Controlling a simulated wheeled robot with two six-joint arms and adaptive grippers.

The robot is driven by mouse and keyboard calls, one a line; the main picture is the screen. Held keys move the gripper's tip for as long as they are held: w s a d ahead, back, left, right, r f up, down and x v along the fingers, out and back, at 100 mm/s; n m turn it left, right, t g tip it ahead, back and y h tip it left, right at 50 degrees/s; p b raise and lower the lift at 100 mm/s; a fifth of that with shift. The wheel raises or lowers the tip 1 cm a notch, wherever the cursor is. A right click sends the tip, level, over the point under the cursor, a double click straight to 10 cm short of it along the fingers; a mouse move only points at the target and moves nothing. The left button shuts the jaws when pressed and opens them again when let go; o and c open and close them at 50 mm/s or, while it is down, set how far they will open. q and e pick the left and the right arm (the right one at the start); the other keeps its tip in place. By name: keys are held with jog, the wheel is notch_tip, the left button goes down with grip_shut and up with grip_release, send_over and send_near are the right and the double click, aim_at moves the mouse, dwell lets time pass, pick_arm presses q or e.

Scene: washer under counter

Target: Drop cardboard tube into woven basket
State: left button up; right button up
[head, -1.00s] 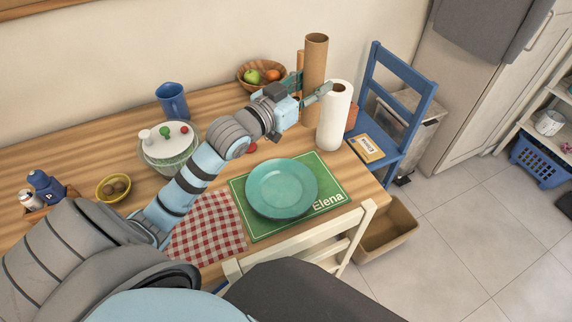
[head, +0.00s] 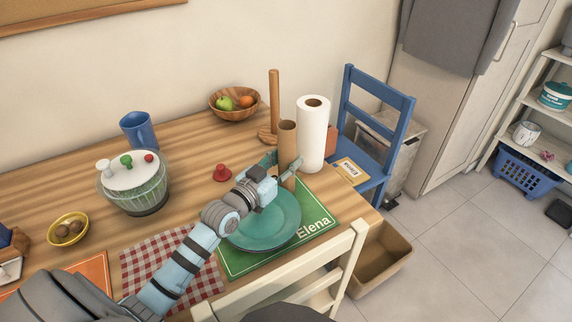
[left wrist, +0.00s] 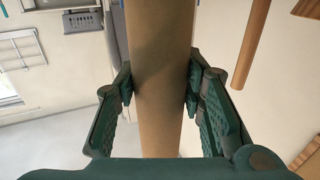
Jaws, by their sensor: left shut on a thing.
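A brown cardboard tube (head: 288,143) stands upright in my left gripper (head: 284,164), near the far edge of the teal plate. The gripper is shut on it, and in the left wrist view the fingers press on both sides of the tube (left wrist: 160,85). My right gripper is not in view.
A white paper roll (head: 313,137) and a bare wooden post (head: 274,95) stand just behind the tube. The plate (head: 262,228) lies on a green placemat (head: 320,205). A blue chair (head: 385,165) and a cream chair (head: 330,262) flank the bin. Open floor lies to its right.

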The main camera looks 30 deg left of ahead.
pick_arm(q)
jog(key=o, duration=0.4)
jog(key=shift+f, duration=0.1)
jog(key=o, duration=0.3)
jog(key=shift+o, duration=0.2)
